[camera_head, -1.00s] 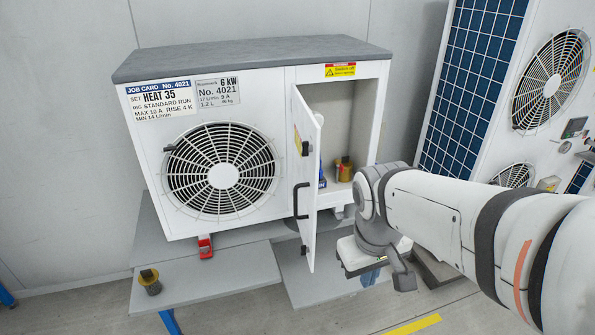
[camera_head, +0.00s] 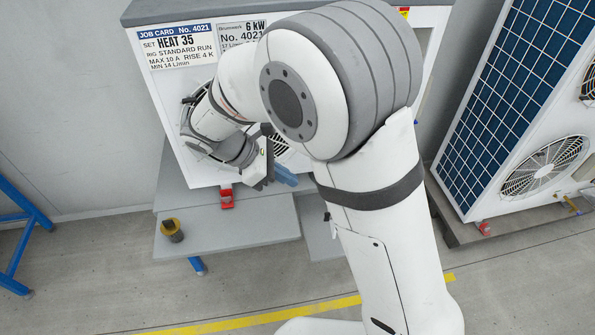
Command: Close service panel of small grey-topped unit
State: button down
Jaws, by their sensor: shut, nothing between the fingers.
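The small grey-topped unit (camera_head: 166,95) is white and stands at the upper middle of the head view. Its grey top (camera_head: 200,10) is cut by the upper picture edge. My arm covers much of its front, including the right part where the service panel is. The panel is hidden, so I cannot tell its present angle. A narrow greyish strip right of my arm seems to be the compartment inside. My gripper (camera_head: 284,176) is shut and empty, low in front of the unit's fan side. I cannot tell whether it touches anything.
A grey bench (camera_head: 240,228) carries the unit, with a red foot (camera_head: 227,196) and a small brass-and-dark fitting (camera_head: 171,230) on it. A blue frame (camera_head: 18,235) stands at left. A larger unit with blue fins (camera_head: 520,85) stands at right. Floor in front is clear.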

jog(key=w+d+f+p, duration=0.1)
jog(key=d+f, duration=0.4)
jog(key=d, duration=0.4)
jog(key=shift+w+d+f, duration=0.2)
jog(key=shift+w+f, duration=0.05)
jog(key=shift+w, duration=0.1)
